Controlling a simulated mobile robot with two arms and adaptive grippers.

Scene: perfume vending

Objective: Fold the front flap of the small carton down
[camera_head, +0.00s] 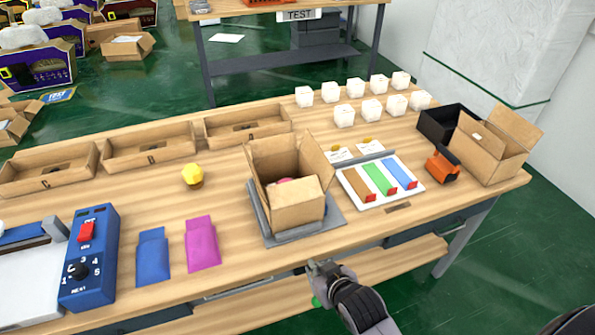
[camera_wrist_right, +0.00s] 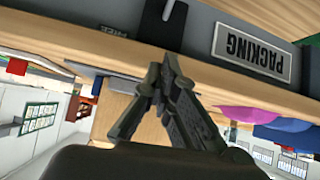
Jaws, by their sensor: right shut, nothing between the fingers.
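The small open carton (camera_head: 298,210) stands upright on a grey plate (camera_head: 265,228) near the front edge of the table. Its back and side flaps stand up around the opening, and something reddish shows inside. At the front, a cardboard panel rises at the opening; I cannot tell its exact angle. My right gripper (camera_head: 318,268) is in front of the carton, by the table's front edge, apart from it. In the right wrist view the gripper (camera_wrist_right: 168,75) has its fingers together and empty. My left gripper is not in view.
A blue pouch (camera_head: 153,256) and a magenta pouch (camera_head: 202,243) lie left of the carton. A white tray with coloured strips (camera_head: 350,188) is close on its right. A larger open box (camera_head: 488,150) stands far right. A "PACKING" label (camera_wrist_right: 252,53) is on the table's front.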

